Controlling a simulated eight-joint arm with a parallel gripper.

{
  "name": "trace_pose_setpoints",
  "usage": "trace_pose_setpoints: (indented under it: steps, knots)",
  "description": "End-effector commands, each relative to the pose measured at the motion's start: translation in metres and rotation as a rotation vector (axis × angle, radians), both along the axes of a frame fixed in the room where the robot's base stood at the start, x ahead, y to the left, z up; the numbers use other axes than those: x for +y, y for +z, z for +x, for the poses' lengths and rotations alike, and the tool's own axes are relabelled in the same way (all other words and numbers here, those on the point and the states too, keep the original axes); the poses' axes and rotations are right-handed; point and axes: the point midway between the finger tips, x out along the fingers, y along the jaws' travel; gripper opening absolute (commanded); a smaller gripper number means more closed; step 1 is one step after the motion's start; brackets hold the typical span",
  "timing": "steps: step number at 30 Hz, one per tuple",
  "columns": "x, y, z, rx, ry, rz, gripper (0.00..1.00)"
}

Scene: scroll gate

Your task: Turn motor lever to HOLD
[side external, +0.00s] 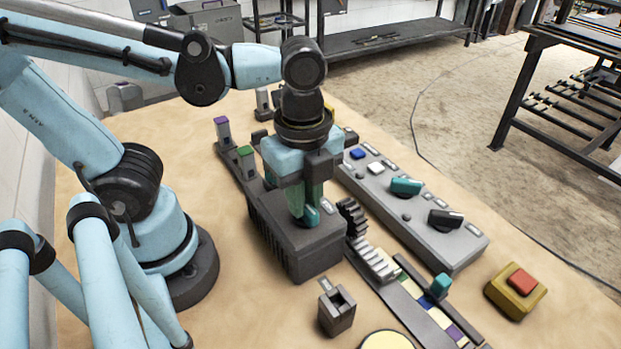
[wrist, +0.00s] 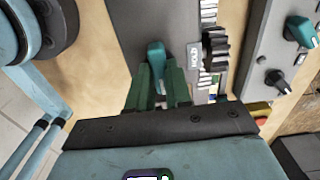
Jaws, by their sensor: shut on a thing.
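The motor housing (side external: 303,245) is a long dark grey box on the table. Its teal motor lever (side external: 309,217) sits on top near the front end; in the wrist view the lever (wrist: 156,52) sticks out past my fingertips. My gripper (side external: 304,200) points down over the box, its green fingers closed around the lever. In the wrist view my gripper (wrist: 158,80) has one finger on each side of it. The lever's lower part is hidden by the fingers.
A dark gear (side external: 352,217) and white toothed rack (side external: 373,261) lie right of the box. Beyond is a grey panel (side external: 447,247) with teal and black knobs. A yellow box with a red button (side external: 521,282) and a small grey box (side external: 336,309) stand near the front.

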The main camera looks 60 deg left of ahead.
Motion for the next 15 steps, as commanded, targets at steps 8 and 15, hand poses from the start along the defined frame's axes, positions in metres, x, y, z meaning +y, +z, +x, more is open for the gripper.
trace_pose_setpoints:
  steps: [8, 15]
  knots:
    - [-0.0001, 0.0002, -0.0001, 0.002, 0.129, 0.000, 0.00]
    - [-0.0001, 0.0003, -0.0001, 0.002, 0.338, 0.000, 0.00]
